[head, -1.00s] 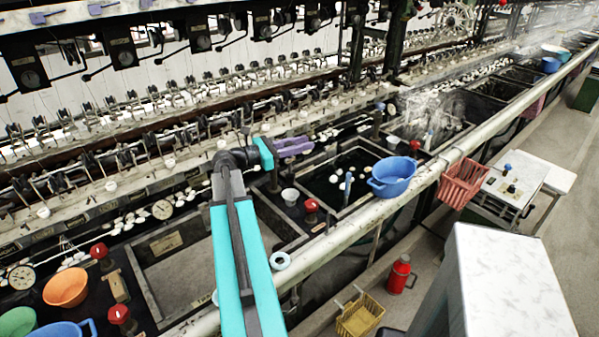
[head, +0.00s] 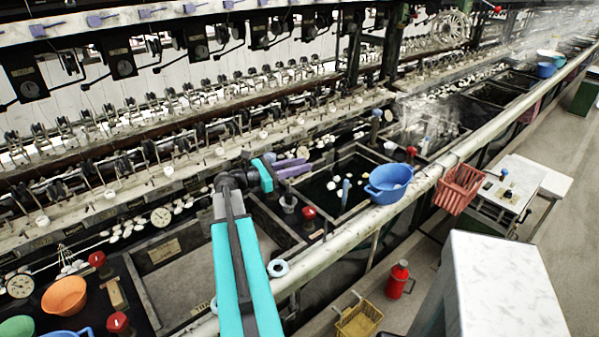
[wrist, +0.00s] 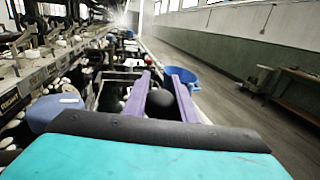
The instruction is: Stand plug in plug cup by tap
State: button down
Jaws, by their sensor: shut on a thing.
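My gripper (head: 291,168) has purple fingers and reaches over the basins. In the wrist view a dark, rounded plug (wrist: 160,102) sits between the two fingers, which are shut on it. A small pale plug cup (head: 288,207) stands just below the fingers in the head view, on the ledge between two basins. Something dark shows at the cup's mouth; I cannot tell whether the plug touches the cup or is inside it. A red-topped tap (head: 308,214) stands just right of the cup. The plug's lower end is hidden in the wrist view.
A blue tub (head: 388,184) sits right of the gripper by the pale front rail (head: 340,240). A dark water basin (head: 335,185) lies behind the cup. A red basket (head: 459,187) hangs on the rail. An orange bowl (head: 65,295) is at far left.

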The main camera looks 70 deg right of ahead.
jog(key=shift+f, duration=1.35)
jog(key=c, duration=1.5)
grip_release()
jog(key=shift+o, duration=0.2)
jog(key=b+v, duration=0.2)
jog(key=v, duration=1)
